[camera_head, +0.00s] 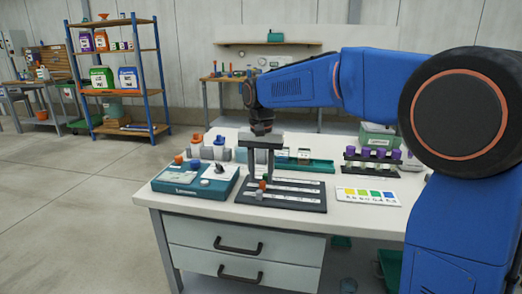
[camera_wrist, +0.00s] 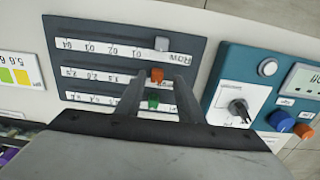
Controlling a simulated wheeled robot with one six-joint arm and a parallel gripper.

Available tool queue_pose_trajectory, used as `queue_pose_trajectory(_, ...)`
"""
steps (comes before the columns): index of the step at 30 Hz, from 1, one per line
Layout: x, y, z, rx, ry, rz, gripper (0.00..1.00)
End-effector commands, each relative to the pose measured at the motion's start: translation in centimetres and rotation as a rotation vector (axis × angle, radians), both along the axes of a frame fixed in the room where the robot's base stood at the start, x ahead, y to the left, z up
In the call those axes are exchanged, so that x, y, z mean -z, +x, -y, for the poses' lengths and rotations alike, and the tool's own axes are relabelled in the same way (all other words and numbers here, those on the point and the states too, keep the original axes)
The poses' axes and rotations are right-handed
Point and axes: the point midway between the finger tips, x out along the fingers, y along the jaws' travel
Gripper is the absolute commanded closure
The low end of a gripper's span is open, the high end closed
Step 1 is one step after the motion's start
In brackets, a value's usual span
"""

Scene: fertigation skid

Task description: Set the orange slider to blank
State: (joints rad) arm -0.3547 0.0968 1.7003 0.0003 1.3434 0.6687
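A dark slider board (camera_head: 312,206) lies on the bench with three white label strips; it also fills the middle of the wrist view (camera_wrist: 62,30). The orange slider (camera_wrist: 157,75) sits on the middle strip, toward its right end in the wrist view; it also shows in the head view (camera_head: 262,184). A grey slider (camera_wrist: 161,44) and a green slider (camera_wrist: 153,98) sit on the outer strips. My gripper (camera_wrist: 160,80) points down over the board, fingers apart, one on each side of the orange slider in the picture. Contact cannot be told. The word blank is not readable.
A teal meter box (camera_head: 200,181) with knobs stands close left of the board. A color chart (camera_head: 368,196) lies to the right. A rack of purple-capped vials (camera_head: 372,160), a green tray (camera_head: 310,165) and several bottles stand behind. The bench front is clear.

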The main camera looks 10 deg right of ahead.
Motion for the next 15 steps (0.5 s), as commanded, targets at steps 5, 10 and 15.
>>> queue_pose_trajectory(5,-3.1,0.0,0.0,0.0,0.0,0.002,0.66)
queue_pose_trajectory(10,-6.5,0.1,0.0,0.0,0.001,0.003,0.66)
queue_pose_trajectory(15,-9.9,0.1,-0.1,-0.001,0.002,0.004,0.66)
